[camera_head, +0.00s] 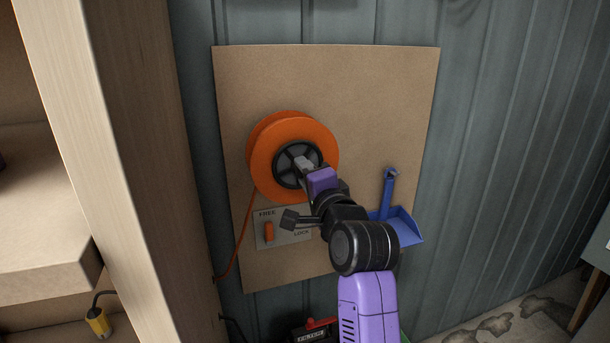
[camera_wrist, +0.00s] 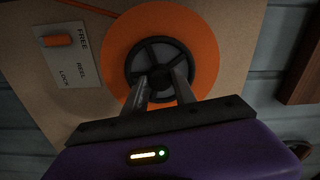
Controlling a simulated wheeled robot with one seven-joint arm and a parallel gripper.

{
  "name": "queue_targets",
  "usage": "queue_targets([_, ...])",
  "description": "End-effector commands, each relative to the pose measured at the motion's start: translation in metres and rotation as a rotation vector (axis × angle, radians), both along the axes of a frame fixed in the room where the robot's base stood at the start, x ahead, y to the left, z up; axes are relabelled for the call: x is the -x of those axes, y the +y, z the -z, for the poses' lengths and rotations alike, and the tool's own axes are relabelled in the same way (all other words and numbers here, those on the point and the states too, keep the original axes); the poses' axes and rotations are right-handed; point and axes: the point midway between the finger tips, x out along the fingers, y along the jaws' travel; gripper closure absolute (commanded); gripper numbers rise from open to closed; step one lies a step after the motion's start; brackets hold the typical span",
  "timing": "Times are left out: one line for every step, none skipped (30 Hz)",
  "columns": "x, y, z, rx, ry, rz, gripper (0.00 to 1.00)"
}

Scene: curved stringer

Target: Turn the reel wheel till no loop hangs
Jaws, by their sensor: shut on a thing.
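The orange reel (camera_head: 262,167) is mounted on a brown board, with a dark spoked wheel (camera_head: 281,163) at its centre. The wheel (camera_wrist: 133,62) also shows in the wrist view. My gripper (camera_head: 304,163) is shut on part of the wheel; its fingers hide the exact grip. The orange cord (camera_head: 242,232) leaves the reel's left side, runs down and bends left near the board's lower left edge. No deep sag shows in its visible part. The orange switch lever (camera_head: 268,231) sits on a FREE/LOCK plate below the reel, at the FREE end in the wrist view (camera_wrist: 57,40).
A wooden shelf unit (camera_head: 125,150) stands close on the left, with a yellow plug (camera_head: 98,322) hanging there. A red-and-black box (camera_head: 313,330) sits below the board. Corrugated wall lies behind.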

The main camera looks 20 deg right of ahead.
Motion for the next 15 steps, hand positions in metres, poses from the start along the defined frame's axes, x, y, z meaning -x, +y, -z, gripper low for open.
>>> queue_targets([0.0, -0.0005, 0.001, -0.014, 0.002, 0.0, 1.0])
queue_targets([0.0, -0.0004, 0.001, -0.022, 0.002, 0.0, 1.0])
queue_targets([0.0, -0.0004, 0.001, -0.03, 0.002, 0.0, 1.0])
queue_targets([0.0001, -0.0004, 0.001, -0.035, 0.002, 0.0, 1.0])
queue_targets([0.0001, -0.0004, 0.001, -0.039, 0.002, 0.0, 1.0])
queue_targets([0.0001, -0.0004, 0.0011, -0.044, 0.002, 0.0, 1.0])
queue_targets([0.0001, -0.0004, 0.0011, -0.047, 0.002, 0.0, 1.0])
queue_targets([0.0001, -0.0004, 0.0011, -0.05, 0.002, 0.0, 1.0])
queue_targets([0.0001, -0.0004, 0.0012, -0.052, 0.002, 0.0, 1.0])
queue_targets([0.0001, -0.0005, 0.0012, -0.053, 0.002, 0.0, 1.0])
queue_targets([0.0001, -0.0004, 0.0012, -0.053, 0.003, 0.001, 1.0])
queue_targets([0.0001, -0.0005, 0.0012, -0.054, 0.003, 0.001, 1.0])
queue_targets([0.0001, -0.0005, 0.0012, -0.054, 0.003, 0.001, 1.0])
queue_targets([0.0001, -0.0006, 0.0013, -0.053, 0.003, 0.001, 1.0])
queue_targets([0.0001, -0.0006, 0.0013, -0.053, 0.003, 0.001, 1.0])
